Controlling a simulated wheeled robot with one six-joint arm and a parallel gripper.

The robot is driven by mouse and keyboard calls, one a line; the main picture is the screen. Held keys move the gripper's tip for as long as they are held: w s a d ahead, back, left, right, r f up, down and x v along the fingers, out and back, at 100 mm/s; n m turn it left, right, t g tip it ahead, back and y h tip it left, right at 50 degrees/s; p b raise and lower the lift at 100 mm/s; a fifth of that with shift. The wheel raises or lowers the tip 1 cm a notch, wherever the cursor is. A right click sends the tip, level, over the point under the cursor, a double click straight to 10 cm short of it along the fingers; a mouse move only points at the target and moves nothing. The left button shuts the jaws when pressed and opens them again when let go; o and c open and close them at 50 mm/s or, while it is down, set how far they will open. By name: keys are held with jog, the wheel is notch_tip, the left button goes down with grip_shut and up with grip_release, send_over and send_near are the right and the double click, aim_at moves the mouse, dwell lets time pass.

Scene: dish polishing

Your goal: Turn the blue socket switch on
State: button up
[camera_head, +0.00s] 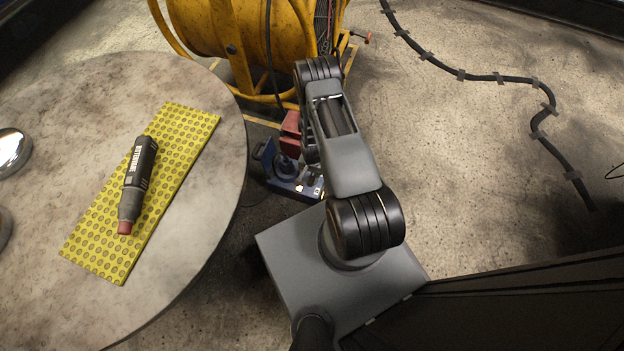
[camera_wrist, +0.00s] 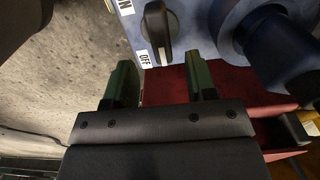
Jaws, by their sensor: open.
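The blue socket box (camera_head: 283,178) stands on the floor beside the round table, partly hidden by my arm. In the wrist view its blue face (camera_wrist: 205,20) fills the top. It carries a black rotary switch (camera_wrist: 157,30) with a white mark at its lower end, beside the "OFF" label (camera_wrist: 146,59). Another label, partly cut off and ending in "N" (camera_wrist: 125,7), is at the upper left. My gripper (camera_wrist: 161,68) is open and empty, its two green fingers below the switch in the picture and roughly in line with it. Contact cannot be told. The head view hides the fingers.
A red surface (camera_wrist: 172,88) lies behind the fingers. The round table (camera_head: 60,110) with a yellow mat (camera_head: 185,125) and dark tool (camera_head: 138,180) is at left. A yellow cable reel (camera_head: 235,40) stands behind.

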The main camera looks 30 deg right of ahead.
aim_at(312, 177)
jog(key=shift+f+b, duration=1)
jog(key=shift+f, duration=2.1)
jog(key=c, duration=0.9)
